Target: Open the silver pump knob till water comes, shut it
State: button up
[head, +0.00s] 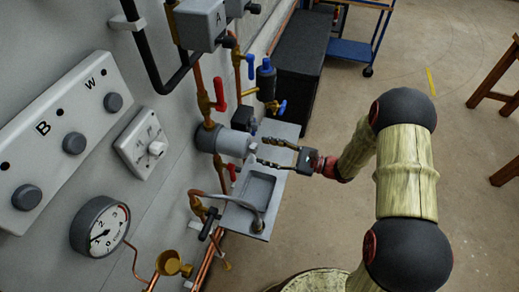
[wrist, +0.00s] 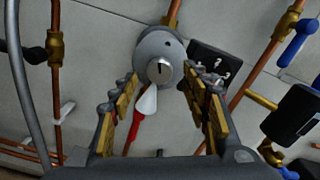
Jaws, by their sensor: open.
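The grey pump (head: 232,142) sticks out from the wall on a copper pipe. Its round end faces me in the wrist view, with the small slotted silver knob (wrist: 159,70) at its middle. A pale teardrop-shaped piece (wrist: 147,102) hangs just below the knob. My gripper (head: 261,151) is open in front of the pump, its fingers pointing at the pump's end. I cannot tell the exact gap to the knob. No water shows.
A grey tray (head: 233,218) lies below the pump, with a hose end over it. Red-handled valves (head: 219,94) are above and below the pump. Open floor lies to the right.

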jog(key=v, duration=0.8)
jog(key=shift+d, duration=0.4)
jog(key=shift+s, duration=0.15)
